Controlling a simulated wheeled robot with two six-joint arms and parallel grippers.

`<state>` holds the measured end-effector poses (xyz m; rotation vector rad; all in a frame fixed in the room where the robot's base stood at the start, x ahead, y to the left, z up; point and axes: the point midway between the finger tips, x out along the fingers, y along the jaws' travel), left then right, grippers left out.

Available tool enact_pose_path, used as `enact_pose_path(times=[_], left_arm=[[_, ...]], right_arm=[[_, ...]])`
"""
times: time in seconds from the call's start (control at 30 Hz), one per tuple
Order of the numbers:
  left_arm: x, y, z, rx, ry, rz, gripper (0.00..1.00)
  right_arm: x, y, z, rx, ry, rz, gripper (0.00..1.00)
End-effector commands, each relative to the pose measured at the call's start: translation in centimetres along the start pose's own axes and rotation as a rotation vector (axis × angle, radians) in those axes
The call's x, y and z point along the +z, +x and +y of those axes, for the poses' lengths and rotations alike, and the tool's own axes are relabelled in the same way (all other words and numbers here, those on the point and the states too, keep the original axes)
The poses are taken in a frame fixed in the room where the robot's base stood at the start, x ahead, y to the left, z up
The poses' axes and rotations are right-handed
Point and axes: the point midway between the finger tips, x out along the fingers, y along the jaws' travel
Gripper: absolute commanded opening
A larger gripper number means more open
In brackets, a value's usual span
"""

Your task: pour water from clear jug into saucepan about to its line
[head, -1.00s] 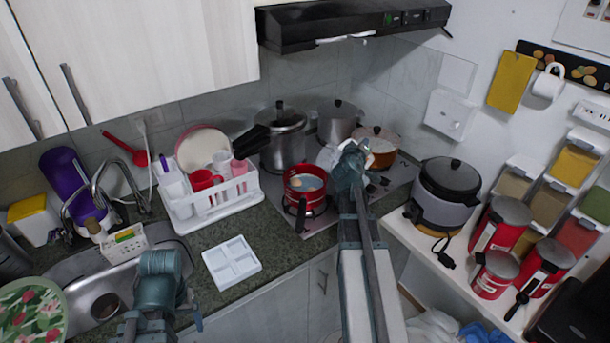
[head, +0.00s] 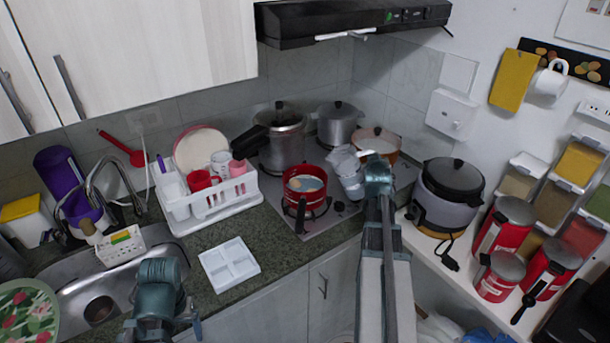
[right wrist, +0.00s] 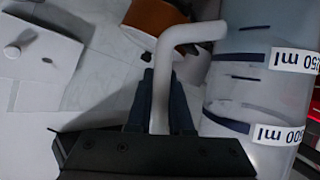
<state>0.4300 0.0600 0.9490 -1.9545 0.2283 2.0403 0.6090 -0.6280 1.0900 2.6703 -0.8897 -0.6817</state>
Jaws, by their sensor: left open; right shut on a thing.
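The red saucepan (head: 318,199) sits on the cooktop with its dark handle toward the front. Pale contents and a tan roundish thing show inside; no fill line can be made out. The clear jug (head: 349,176) is just right of the saucepan and looks tilted. My right gripper (head: 376,168) is shut on its white handle, which also shows between the fingers in the right wrist view (right wrist: 163,85). The jug's wall (right wrist: 235,95) carries 250 ml and 500 ml marks there; its water level is unclear. My left gripper (head: 160,290) is open and empty, low over the counter's front.
A pressure cooker (head: 283,143), a steel pot (head: 339,126) and an orange pot (head: 388,153) stand behind. A rice cooker (head: 448,195) is at right. A white dish rack (head: 222,205) and a white tray (head: 229,263) are at left.

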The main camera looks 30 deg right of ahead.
Motion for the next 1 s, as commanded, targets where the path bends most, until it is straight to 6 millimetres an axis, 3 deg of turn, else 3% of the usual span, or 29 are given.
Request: enact_pose_path(times=[0.6, 1.0], left_arm=[[-0.2, 2.8, 0.3, 0.0, 0.0, 0.0, 0.84], [-0.2, 3.3, 0.3, 0.0, 0.0, 0.0, 0.84]], right_arm=[[3.5, 1.5, 0.6, -0.118, 0.296, 0.001, 0.0], [4.0, 1.6, 0.5, -0.147, 0.362, 0.002, 0.0]])
